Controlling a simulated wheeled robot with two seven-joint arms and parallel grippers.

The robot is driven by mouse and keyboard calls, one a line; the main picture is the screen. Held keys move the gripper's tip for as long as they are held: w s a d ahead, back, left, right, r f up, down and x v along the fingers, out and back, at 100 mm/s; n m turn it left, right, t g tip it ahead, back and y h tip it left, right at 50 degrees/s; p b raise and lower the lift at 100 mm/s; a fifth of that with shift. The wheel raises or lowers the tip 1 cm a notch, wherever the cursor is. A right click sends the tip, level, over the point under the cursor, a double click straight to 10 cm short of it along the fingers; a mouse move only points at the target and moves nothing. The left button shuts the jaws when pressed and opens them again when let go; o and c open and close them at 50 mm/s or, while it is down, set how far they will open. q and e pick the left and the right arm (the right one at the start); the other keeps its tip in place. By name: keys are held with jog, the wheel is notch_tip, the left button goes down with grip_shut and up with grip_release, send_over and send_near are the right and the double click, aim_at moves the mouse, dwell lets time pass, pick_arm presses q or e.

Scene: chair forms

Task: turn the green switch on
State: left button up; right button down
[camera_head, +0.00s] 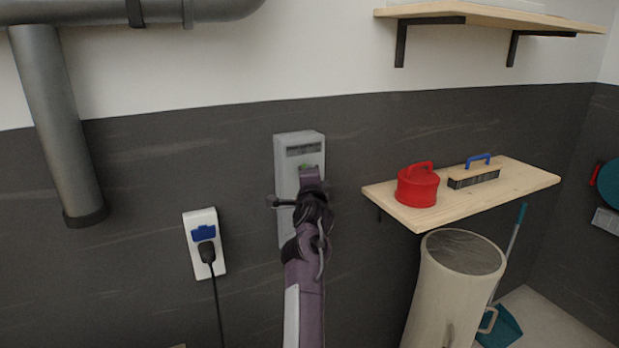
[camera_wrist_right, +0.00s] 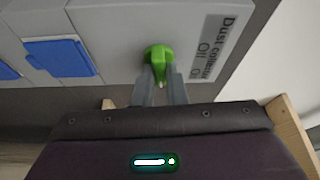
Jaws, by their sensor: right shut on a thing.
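The green switch (camera_wrist_right: 159,62) is a small knob on a grey wall box (camera_head: 284,165). In the right wrist view a label (camera_wrist_right: 215,48) beside it reads "Dust collector" with "Off" and "On". My right gripper (camera_wrist_right: 161,82) has its two fingers on either side of the knob, shut on it. I cannot tell which marking the knob points to. My left gripper is not in view.
A white socket with a blue cover (camera_head: 203,232) and a black plug is left of the box. A wooden shelf (camera_head: 520,192) to the right bears a red lidded container (camera_head: 418,186) and a brush (camera_head: 474,176). A pale bin (camera_head: 430,300) stands below. Blue covers (camera_wrist_right: 60,58) show in the wrist view.

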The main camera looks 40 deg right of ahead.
jog(key=shift+f+m, duration=0.1)
jog(key=shift+m, duration=0.5)
jog(key=c, duration=1.5)
grip_release()
jog(key=shift+o, duration=0.2)
